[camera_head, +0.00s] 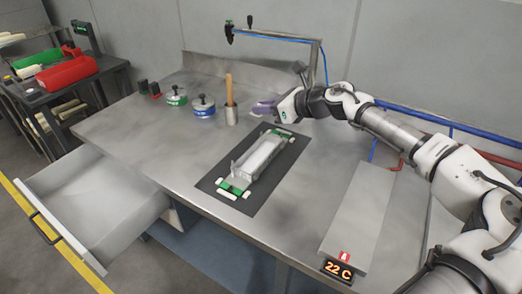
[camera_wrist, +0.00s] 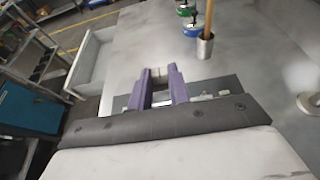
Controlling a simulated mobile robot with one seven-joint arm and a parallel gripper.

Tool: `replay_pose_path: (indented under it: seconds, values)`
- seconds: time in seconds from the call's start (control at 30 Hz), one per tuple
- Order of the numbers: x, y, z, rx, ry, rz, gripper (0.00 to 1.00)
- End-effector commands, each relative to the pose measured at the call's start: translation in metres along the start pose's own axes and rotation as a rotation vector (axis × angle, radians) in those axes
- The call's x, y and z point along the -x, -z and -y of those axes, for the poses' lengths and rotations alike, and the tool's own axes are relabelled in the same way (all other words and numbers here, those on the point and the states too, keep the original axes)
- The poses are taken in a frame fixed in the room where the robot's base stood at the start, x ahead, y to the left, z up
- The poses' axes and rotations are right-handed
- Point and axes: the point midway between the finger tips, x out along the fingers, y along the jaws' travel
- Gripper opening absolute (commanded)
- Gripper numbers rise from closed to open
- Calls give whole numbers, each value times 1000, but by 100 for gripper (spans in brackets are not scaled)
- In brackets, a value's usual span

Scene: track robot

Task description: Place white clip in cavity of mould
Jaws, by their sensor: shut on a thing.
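The mould (camera_head: 258,158) is a long grey block with a pale top and green ends, lying on a dark mat (camera_head: 212,186) on the workbench. Small white pieces sit at its near and far ends. My gripper (camera_head: 262,108) has purple fingers and is over the bench just beyond the mould's far end, apart from it. In the wrist view my gripper (camera_wrist: 159,74) is shut on a small pale piece (camera_wrist: 158,72), apparently the white clip, held between the fingertips. The head view does not show this piece clearly. The fingers hide part of the mat in the wrist view.
A metal cup with a wooden handle (camera_head: 229,92), a blue-labelled pot (camera_head: 203,106) and a green-labelled pot (camera_head: 176,97) stand left of my gripper. A grey plate with a 22 C display (camera_head: 338,269) lies right. An open drawer (camera_head: 95,200) juts out left.

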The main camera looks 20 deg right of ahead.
Motion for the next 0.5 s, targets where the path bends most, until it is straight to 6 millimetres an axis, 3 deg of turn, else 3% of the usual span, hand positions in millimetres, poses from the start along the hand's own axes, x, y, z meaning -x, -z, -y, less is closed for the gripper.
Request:
replay_pose_path:
  seconds: [0.3, 0.5]
  values:
    - [-31, 77, 0, -5, 0, 2, 0]
    - [-42, 106, 0, -2, 1, 1, 0]
